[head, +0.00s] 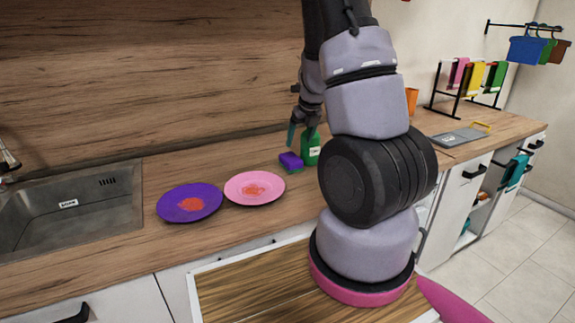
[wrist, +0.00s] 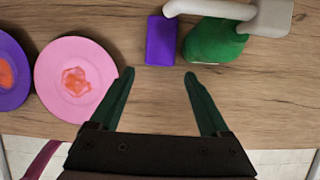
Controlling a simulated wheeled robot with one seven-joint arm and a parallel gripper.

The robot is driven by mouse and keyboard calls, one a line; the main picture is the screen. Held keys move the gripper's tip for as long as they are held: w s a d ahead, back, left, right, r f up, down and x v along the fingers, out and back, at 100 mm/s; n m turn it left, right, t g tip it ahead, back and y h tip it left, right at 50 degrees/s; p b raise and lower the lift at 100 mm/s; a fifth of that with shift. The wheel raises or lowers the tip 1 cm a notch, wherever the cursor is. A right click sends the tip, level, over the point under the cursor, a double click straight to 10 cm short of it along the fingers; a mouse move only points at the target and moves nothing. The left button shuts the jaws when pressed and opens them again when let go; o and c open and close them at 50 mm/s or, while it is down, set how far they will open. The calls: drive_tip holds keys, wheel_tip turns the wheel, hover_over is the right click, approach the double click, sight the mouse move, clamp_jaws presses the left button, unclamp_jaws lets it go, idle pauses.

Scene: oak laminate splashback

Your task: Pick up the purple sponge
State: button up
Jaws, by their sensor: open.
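The purple sponge (head: 290,160) lies on the wooden counter, right of the pink plate and just left of a green bottle. In the wrist view the sponge (wrist: 161,41) is a small purple block beyond the fingertips, roughly in line with the gap between them. My gripper (head: 301,136) is above the counter near the sponge, partly hidden by my arm. In the wrist view my gripper (wrist: 159,73) is open, its two dark green fingers spread with nothing between them but bare counter below.
The green bottle (wrist: 212,40) with a pale pump head stands close to the sponge; its nozzle reaches toward the sponge's top edge. A pink plate (head: 237,193) and a purple plate (head: 172,211), both with red-orange stains, lie to the left. A sink (head: 75,229) is farther left.

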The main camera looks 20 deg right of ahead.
sight(293, 159)
drive_tip(key=shift+w+x, duration=0.2)
drive_tip(key=shift+x, duration=2.3)
drive_tip(key=shift+w+x, duration=0.15)
drive_tip(key=shift+x, duration=2.35)
drive_tip(key=shift+d+r, duration=0.1)
drive_tip(key=shift+r, duration=0.05)
drive_tip(key=c, duration=1)
drive_tip(key=shift+r, duration=0.1)
